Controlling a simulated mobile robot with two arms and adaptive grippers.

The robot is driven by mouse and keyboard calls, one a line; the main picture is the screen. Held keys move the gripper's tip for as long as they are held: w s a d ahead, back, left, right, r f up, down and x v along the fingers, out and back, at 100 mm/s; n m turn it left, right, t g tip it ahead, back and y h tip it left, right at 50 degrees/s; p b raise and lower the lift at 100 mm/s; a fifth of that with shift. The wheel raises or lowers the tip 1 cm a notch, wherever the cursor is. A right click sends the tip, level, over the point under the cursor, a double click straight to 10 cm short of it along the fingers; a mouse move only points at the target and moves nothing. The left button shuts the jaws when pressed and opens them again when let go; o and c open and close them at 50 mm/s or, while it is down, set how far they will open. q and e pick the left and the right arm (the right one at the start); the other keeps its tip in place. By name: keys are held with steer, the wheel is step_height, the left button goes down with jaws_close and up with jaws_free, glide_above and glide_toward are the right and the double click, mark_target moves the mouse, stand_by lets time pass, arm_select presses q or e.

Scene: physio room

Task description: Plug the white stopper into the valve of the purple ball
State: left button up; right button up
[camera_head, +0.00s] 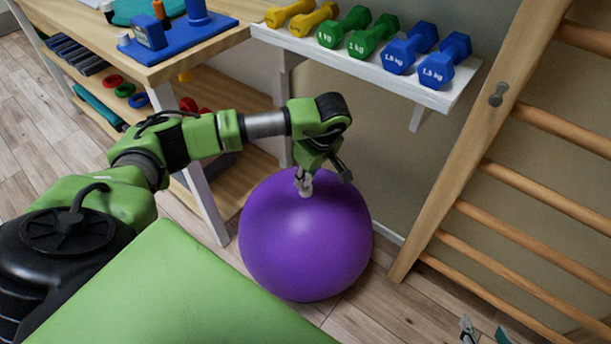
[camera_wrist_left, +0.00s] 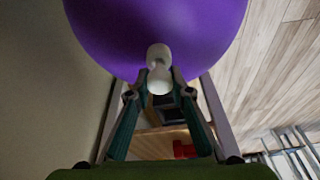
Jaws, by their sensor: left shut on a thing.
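The purple ball (camera_head: 305,245) rests on the floor beside the shelf unit, and fills the top of the left wrist view (camera_wrist_left: 150,25). My left gripper (camera_head: 311,178) points down at the ball's top and is shut on the white stopper (camera_wrist_left: 159,78). The stopper, a small pale double-knobbed piece, sits between the fingertips (camera_wrist_left: 159,92), its far end against or just in front of the purple surface. I cannot tell whether it touches or has entered the valve, which is hidden. My right gripper (camera_head: 484,334) shows only its parted fingertips at the bottom edge, with nothing visible between them.
A white shelf (camera_head: 440,98) with yellow, green and blue dumbbells is on the wall behind the ball. Wooden wall bars (camera_head: 470,150) stand at right. A wooden table (camera_head: 190,62) is at upper left. A green padded surface (camera_head: 175,295) lies in front. Floor is free right of the ball.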

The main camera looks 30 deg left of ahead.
arm_select(q)
steer(key=shift+f, duration=0.25)
arm_select(e)
steer(key=shift+w+a+r+t, duration=0.3)
steer(key=shift+w+r+t, duration=0.1)
steer(key=shift+w, duration=0.15)
stand_by(0.4)
steer(key=shift+w, duration=0.1)
arm_select(q)
steer(key=shift+f, duration=0.1)
arm_select(e)
steer(key=shift+w+a+r, duration=0.1)
steer(key=shift+w+r, duration=0.15)
steer(key=shift+r, duration=0.05)
arm_select(q)
steer(key=shift+f+b, duration=0.25)
steer(key=shift+b, duration=0.15)
arm_select(e)
steer(key=shift+w+a+r+t+y, duration=0.3)
steer(key=shift+w+r+t, duration=0.35)
steer(key=shift+r+t, duration=0.05)
